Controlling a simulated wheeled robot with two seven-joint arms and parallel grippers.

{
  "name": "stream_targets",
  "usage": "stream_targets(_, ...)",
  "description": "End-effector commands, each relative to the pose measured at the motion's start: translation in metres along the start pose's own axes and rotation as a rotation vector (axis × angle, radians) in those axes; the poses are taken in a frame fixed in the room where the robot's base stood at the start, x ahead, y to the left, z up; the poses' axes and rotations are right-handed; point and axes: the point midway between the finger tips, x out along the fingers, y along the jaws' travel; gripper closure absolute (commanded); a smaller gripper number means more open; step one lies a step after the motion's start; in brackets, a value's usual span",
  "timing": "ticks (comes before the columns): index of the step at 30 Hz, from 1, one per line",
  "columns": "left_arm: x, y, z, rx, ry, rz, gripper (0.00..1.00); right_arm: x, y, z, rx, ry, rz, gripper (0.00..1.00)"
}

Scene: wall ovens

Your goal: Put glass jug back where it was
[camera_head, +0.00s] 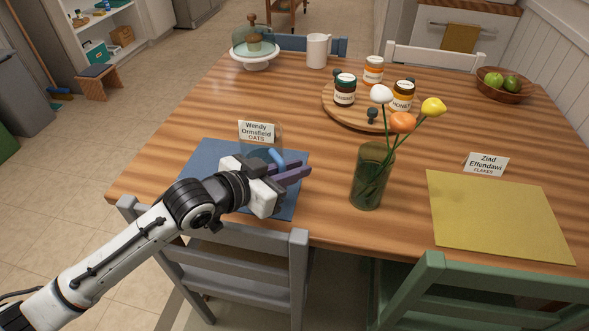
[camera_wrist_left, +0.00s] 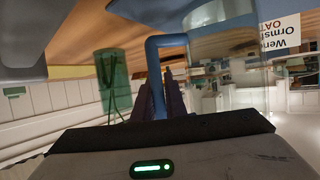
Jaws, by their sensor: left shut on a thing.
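The glass jug (camera_wrist_left: 232,55) is clear, with a blue handle (camera_wrist_left: 155,75), and fills the upper right of the left wrist view. In the head view the jug is faint and partly hidden by my arm; its blue handle (camera_head: 277,156) shows over the blue placemat (camera_head: 210,152). My left gripper (camera_head: 298,173) is shut on the jug's handle, with its dark fingers (camera_wrist_left: 170,95) around it. I cannot tell whether the jug's base touches the mat. My right gripper is not in view.
A green vase (camera_head: 369,182) with flowers stands right of the gripper. A name card (camera_head: 257,131) stands behind the jug. A round board (camera_head: 335,113) with jars, a domed cake stand (camera_head: 255,60) and a white pitcher (camera_head: 317,50) are farther back. The yellow mat (camera_head: 490,215) is bare.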

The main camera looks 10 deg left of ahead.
Motion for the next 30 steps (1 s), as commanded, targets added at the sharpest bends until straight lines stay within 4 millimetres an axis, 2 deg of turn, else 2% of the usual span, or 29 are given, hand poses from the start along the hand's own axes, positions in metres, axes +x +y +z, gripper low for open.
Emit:
stream_targets(1,-0.001,-0.001,-0.005,0.005,0.011,-0.001,1.00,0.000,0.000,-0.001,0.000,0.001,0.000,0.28)
stream_targets(9,0.000,-0.001,-0.002,0.004,0.009,-0.001,1.00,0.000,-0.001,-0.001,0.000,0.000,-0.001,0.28)
stream_targets(10,0.001,0.000,0.002,-0.001,0.000,0.000,0.85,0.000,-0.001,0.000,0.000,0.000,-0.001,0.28)
stream_targets(13,0.001,0.000,0.002,-0.001,0.000,0.000,0.70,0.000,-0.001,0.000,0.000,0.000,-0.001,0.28)
stream_targets(23,0.000,0.000,-0.001,0.000,0.001,0.000,0.70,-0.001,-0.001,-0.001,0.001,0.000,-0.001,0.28)
stream_targets(26,-0.009,-0.001,-0.001,-0.001,0.000,-0.001,0.70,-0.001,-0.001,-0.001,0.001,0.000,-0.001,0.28)
stream_targets(30,-0.036,0.000,-0.001,0.002,-0.003,0.000,0.70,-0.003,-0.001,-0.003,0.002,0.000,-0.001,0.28)
